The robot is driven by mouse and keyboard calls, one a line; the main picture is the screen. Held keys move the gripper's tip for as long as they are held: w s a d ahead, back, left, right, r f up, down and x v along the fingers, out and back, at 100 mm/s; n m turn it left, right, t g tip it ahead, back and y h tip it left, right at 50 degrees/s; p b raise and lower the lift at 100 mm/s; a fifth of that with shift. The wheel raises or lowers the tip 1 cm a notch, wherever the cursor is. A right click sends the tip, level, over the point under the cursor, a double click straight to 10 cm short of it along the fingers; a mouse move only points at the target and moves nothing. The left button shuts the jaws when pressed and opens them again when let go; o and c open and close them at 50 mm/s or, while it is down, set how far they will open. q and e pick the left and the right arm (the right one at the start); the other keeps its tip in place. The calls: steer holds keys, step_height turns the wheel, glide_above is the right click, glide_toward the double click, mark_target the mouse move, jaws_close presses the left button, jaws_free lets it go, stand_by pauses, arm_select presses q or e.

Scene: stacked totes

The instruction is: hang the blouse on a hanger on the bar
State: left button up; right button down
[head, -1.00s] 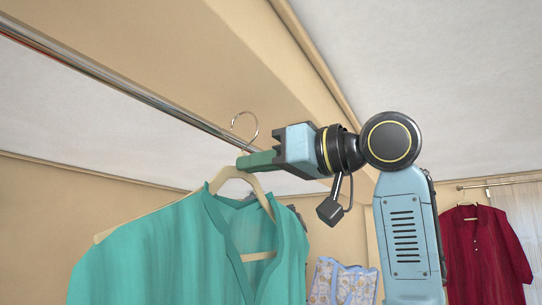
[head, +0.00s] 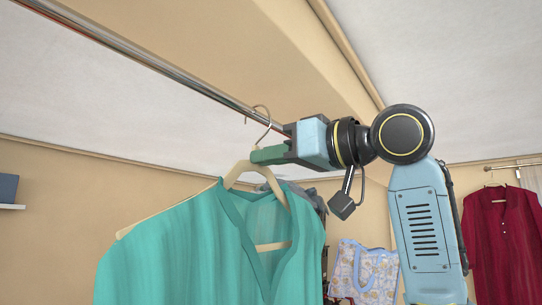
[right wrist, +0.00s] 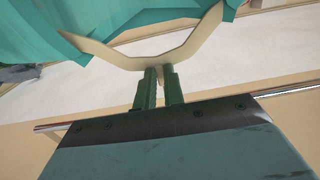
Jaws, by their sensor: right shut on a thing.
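The teal blouse (head: 180,250) hangs on a beige hanger (head: 240,170), and its lower part is cut off by the head view's bottom edge. My right gripper (head: 256,155) is shut on the hanger's neck, just below the metal hook (head: 262,112). The hook overlaps the metal bar (head: 165,77) in the head view; I cannot tell whether it rests on the bar. The right wrist view shows the green fingers (right wrist: 161,75) at the hanger (right wrist: 205,35), with the teal cloth (right wrist: 110,25) beyond. My left gripper is not in view.
The bar runs from upper left toward the middle, under a beige beam (head: 260,50). A dark red shirt (head: 505,245) hangs at the far right. A patterned bag (head: 364,272) and dark items are behind. A small shelf (head: 10,207) is at the far left.

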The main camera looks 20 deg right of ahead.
steer(key=c, duration=1.4)
jaws_free()
steer(key=b+v, duration=0.4)
steer(key=v, duration=0.9)
steer(key=shift+s+d, duration=0.15)
steer(key=shift+d, duration=0.05)
